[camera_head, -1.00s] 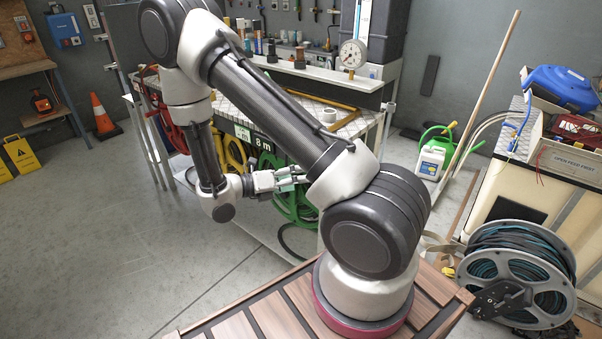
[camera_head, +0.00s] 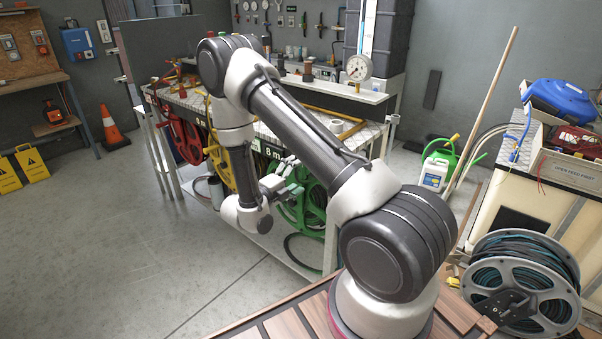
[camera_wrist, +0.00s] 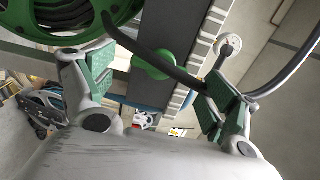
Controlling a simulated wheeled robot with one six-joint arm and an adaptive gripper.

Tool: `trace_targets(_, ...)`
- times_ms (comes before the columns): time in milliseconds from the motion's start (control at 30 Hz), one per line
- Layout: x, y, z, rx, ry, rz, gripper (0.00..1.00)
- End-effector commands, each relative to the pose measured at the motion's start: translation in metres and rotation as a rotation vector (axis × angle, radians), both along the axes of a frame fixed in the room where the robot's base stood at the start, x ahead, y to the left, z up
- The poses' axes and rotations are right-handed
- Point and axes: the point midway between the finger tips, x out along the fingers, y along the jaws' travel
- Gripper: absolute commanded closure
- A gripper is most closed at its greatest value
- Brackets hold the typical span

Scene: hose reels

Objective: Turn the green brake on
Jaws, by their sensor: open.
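The green hose reel (camera_head: 313,213) stands under the bench in the head view, partly hidden by my arm. Its green rim and dark hose (camera_wrist: 48,22) fill the upper left of the wrist view. A green knob (camera_wrist: 153,65), likely the green brake, shows in the wrist view beside a metal rail, with a dark hose crossing next to it. My gripper (camera_wrist: 157,90) is open and empty, its green-padded fingers apart on either side of the knob's line of view. I cannot tell how far the knob is beyond the fingertips. In the head view my gripper (camera_head: 283,178) is in front of the green reel.
A yellow reel (camera_head: 217,158) and red reel (camera_head: 182,137) stand left of the green one under the bench (camera_head: 345,140). A grey reel (camera_head: 474,275) sits at the right. A dark hose loops across the wrist view's right.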

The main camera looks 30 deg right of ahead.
Motion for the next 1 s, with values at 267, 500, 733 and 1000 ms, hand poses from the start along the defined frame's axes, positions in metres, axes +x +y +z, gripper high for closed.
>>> trace_targets(267,0.009,-0.024,0.000,0.000,0.000,-0.001,0.12)
trace_targets(500,0.009,-0.025,0.000,0.000,-0.001,0.000,0.12)
trace_targets(733,0.009,-0.025,0.000,0.000,-0.001,0.000,0.54)
trace_targets(1000,0.009,-0.025,0.000,0.005,-0.011,0.000,0.58)
